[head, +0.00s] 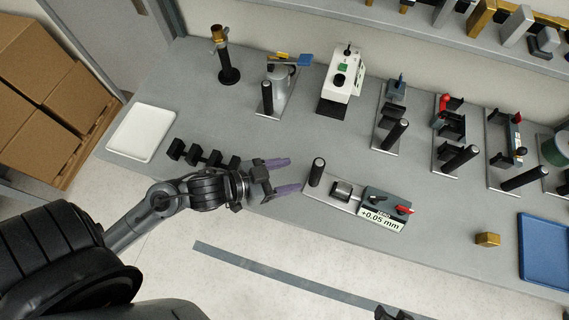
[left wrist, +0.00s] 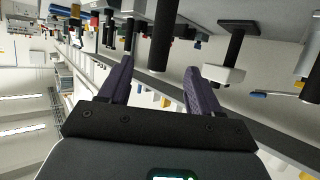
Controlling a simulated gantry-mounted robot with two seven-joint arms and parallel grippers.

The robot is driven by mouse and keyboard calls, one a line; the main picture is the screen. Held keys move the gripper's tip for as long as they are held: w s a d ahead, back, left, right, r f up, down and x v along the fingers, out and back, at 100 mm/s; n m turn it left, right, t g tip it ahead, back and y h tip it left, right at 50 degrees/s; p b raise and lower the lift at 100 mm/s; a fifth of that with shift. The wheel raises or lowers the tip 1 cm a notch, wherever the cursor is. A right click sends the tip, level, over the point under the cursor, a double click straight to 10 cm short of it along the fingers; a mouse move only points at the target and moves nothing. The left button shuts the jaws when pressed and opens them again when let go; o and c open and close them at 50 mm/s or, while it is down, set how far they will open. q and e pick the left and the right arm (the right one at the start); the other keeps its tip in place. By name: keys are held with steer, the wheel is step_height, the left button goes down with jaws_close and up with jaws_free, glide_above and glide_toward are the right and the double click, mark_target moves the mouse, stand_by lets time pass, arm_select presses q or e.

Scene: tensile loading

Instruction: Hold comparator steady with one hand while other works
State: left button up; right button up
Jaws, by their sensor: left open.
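The comparator (head: 385,208) sits on a flat plate near the front edge of the bench, with a "+0.05 mm" display and a red lever. A black upright post (head: 316,172) stands at the left end of its plate. My left gripper (head: 291,175) is open and empty, its purple fingers pointing right toward the post, just short of it. In the left wrist view a black post (left wrist: 162,38), seemingly the same one, shows between and beyond the open fingertips (left wrist: 159,65). A dark part, probably of my right gripper (head: 394,314), shows at the bottom edge; its fingers are unclear.
Several fixtures with black posts, including a white device (head: 342,82), stand behind the comparator. A black rack (head: 205,156) and a white tray (head: 142,132) are at the left. A brass block (head: 487,240) and a blue tray (head: 545,252) are at the right.

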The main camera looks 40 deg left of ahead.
mark_target(323, 168)
arm_select(q)
steer(key=x, duration=1.1)
steer(key=shift+w+d+f, duration=0.15)
steer(key=shift+w+f, duration=0.15)
jaws_close()
stand_by(1.6)
